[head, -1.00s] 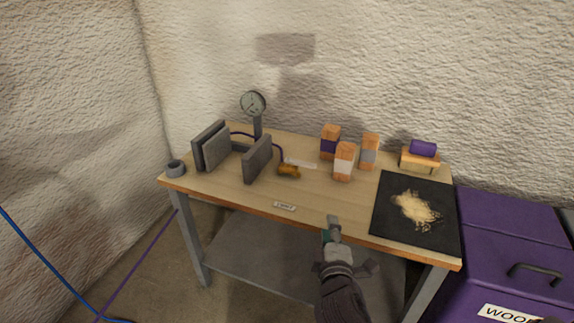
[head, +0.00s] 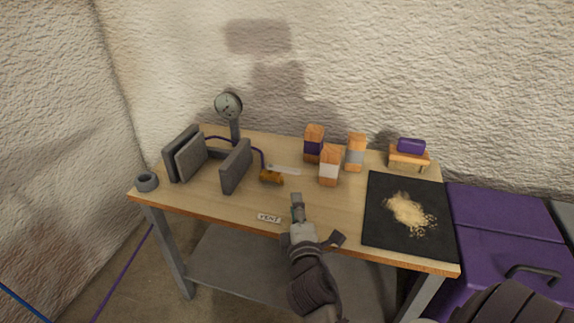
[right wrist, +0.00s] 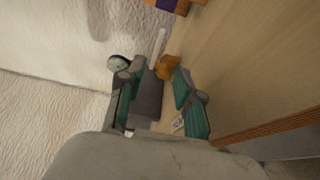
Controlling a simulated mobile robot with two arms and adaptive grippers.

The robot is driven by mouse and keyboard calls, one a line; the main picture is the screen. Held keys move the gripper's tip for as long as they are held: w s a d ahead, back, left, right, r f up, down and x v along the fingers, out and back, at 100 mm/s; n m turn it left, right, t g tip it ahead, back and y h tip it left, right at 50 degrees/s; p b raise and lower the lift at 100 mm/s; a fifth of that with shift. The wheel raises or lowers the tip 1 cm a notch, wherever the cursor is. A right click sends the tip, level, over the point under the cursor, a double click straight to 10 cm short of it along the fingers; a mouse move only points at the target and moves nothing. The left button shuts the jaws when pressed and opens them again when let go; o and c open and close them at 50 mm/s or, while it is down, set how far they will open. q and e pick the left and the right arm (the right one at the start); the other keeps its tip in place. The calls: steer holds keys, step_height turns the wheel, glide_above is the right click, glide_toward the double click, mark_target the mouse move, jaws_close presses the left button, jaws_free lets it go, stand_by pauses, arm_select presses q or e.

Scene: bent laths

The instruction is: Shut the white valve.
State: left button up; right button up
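The valve has a brass body (head: 271,177) and a flat white lever (head: 284,169) that points right along the table top. In the right wrist view the brass body (right wrist: 167,67) and white lever (right wrist: 159,42) show beyond the fingers. My right gripper (head: 298,204) is over the front part of the table, in front of the valve and a little to its right, apart from it. In the right wrist view its teal-padded fingers (right wrist: 156,98) are spread with nothing held between them. My left gripper does not show.
Grey upright plates (head: 236,166) stand left of the valve, with a gauge (head: 229,105) behind. Wood blocks with purple, white (head: 329,167) and grey bands stand to the right. A black mat (head: 385,230) holds sawdust. A label reading VENT (head: 268,218) is at the front edge.

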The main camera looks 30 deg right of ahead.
mark_target(290, 173)
steer(key=shift+w+d+r, duration=0.1)
steer(key=shift+w+d, duration=0.2)
steer(key=shift+w, duration=0.3)
steer(key=x, duration=0.4)
steer(key=shift+w+d, duration=0.2)
steer(key=shift+w, duration=0.1)
steer(key=b+x, duration=0.1)
steer(key=x, duration=0.5)
steer(key=shift+w, duration=0.1)
steer(key=shift+x, duration=0.8)
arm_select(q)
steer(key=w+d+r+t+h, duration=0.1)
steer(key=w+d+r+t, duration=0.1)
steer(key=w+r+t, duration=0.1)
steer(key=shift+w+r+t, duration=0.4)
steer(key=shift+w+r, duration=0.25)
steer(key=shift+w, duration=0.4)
arm_select(e)
jaws_close()
